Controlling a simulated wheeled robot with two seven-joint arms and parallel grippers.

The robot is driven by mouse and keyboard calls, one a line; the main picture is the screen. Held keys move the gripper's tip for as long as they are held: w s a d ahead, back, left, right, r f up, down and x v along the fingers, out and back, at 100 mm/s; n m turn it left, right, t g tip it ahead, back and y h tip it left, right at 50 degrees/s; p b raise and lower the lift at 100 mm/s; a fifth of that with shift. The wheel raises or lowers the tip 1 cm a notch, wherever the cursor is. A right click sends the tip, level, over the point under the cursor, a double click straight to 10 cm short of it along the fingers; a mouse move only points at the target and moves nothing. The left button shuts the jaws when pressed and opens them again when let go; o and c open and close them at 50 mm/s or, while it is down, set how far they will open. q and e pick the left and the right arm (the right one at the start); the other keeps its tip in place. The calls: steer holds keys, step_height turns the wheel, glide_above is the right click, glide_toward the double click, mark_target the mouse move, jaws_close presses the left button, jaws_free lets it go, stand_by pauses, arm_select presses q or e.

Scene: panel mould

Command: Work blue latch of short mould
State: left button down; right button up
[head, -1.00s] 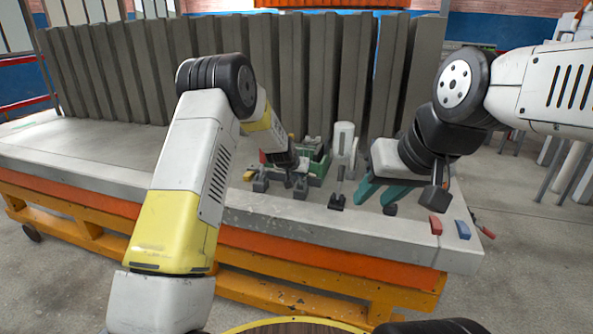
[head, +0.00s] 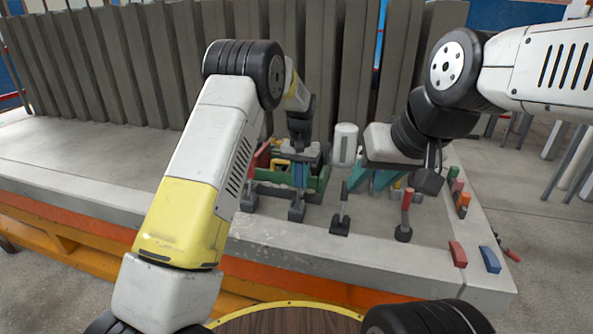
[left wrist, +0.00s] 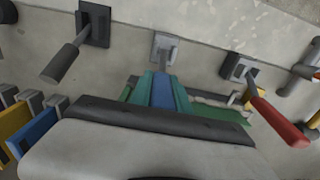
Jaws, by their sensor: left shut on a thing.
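The blue latch handle (head: 298,173) shows in the head view between the fingers of my left gripper (head: 298,170). In the left wrist view the blue handle (left wrist: 162,92) stands between the teal fingers of the left gripper (left wrist: 160,90), which is shut on it. Its grey bracket (left wrist: 165,48) sits on the pale concrete-like surface just beyond the fingers. The top of the handle is hidden by the gripper. My right gripper (head: 372,179) is to the right, its two teal fingers apart and nothing seen between them.
A black lever (head: 340,215) and a red-handled lever (head: 405,215) stand to the right. Another red handle (head: 262,154) is close left of my left gripper. A red block (head: 457,253) and blue block (head: 490,259) lie near the right edge.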

arm_select(q)
steer(key=shift+w+f+g, duration=0.25)
steer(key=shift+w+g, duration=0.05)
steer(key=shift+g, duration=0.3)
steer(key=c, duration=1.2)
jaws_free()
steer(key=shift+c, duration=0.2)
steer(key=shift+d, duration=0.1)
step_height(320, 180, up, 8)
steer(key=shift+w, duration=0.45)
steer(key=shift+s+d+f, duration=0.1)
steer(key=shift+f, duration=0.05)
